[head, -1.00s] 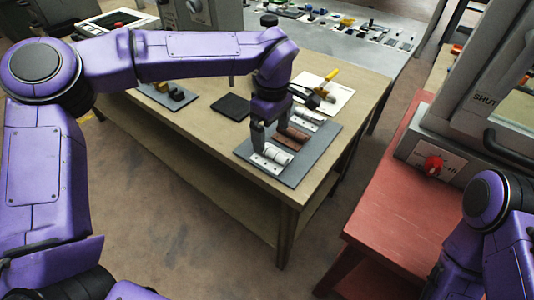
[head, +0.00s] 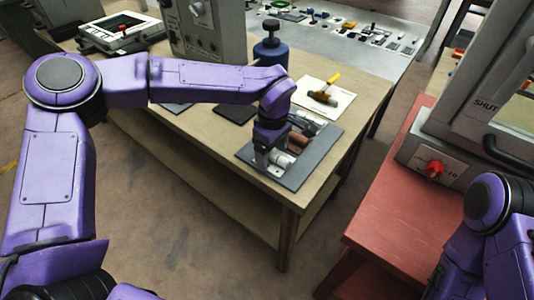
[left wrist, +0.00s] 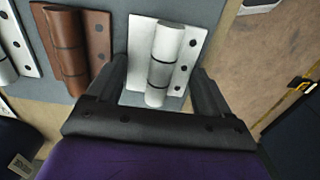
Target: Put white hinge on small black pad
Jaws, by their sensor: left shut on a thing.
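The white hinge (head: 283,162) is at the near end of a grey mat (head: 297,180) on the wooden table. My left gripper (head: 268,160) points down at it. In the left wrist view the white hinge (left wrist: 165,55) lies between the two black fingers of my left gripper (left wrist: 162,85), which are shut on it. I cannot tell any gap between hinge and mat. The small black pad (head: 233,114) lies left of the mat, partly hidden behind my left arm. My right arm shows at the right edge, but its gripper is out of view.
A brown hinge (head: 298,140) lies beside the white one on the mat, with another pale hinge (head: 309,124) beyond. Table space between pad and mat looks clear.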

